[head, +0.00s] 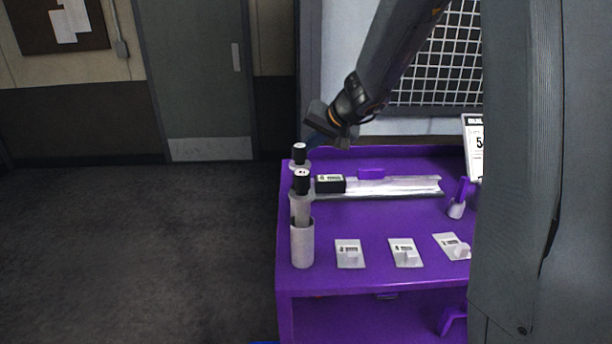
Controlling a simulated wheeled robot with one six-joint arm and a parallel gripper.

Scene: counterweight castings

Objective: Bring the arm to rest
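My arm reaches down from the upper right in the head view, with my gripper (312,138) above the back left corner of the purple bench (375,225). A small dark blue part shows at the gripper's end. The fingers are small and seen from the side, so I cannot tell whether they are open or shut, or whether they hold anything. Just below the gripper stands a black-topped cylinder (299,153). A second black-topped cylinder (302,184) stands upright in a pale round holder (302,246) in front of it. The front cylinder partly hides the rear one.
A metal channel (400,188) with a black labelled block (330,184) lies across the bench. Several pale labelled plates (350,254) lie along the front. A purple bracket (459,198) and a white sign (474,145) stand at right. Floor at left is clear.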

